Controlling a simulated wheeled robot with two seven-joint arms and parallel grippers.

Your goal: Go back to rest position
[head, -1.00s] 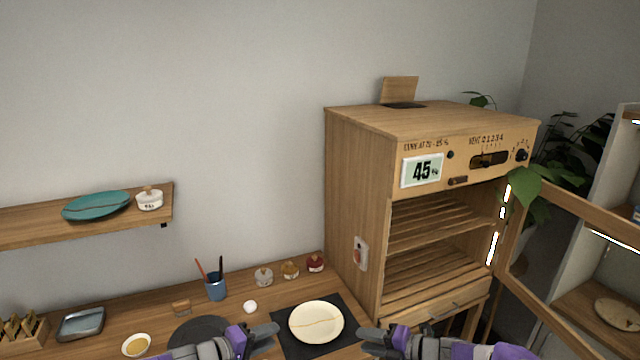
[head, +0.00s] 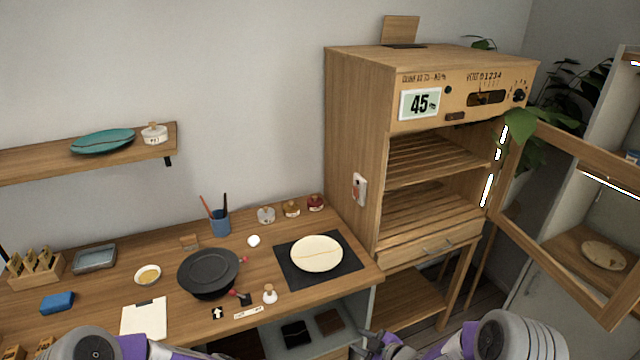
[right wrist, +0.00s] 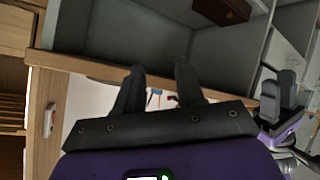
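My right gripper (head: 372,345) is low at the bottom edge of the head view, in front of the table. In the right wrist view the two fingers of this gripper (right wrist: 160,70) stand apart with nothing between them. My left arm comes in at the bottom left of the head view, and its gripper is mostly cut off by the lower edge. The left gripper (right wrist: 279,92) also shows at the right of the right wrist view, where its opening is unclear. The cream plate with a gold seam (head: 317,253) lies on a black mat (head: 290,277), clear of both grippers.
The wooden table (head: 185,300) carries a black pan (head: 208,271), a blue cup of tools (head: 220,225), a paper sheet (head: 144,318) and small jars. The cabinet (head: 355,150) stands right with its glass door (head: 560,225) swung open. A wall shelf (head: 60,163) is at left.

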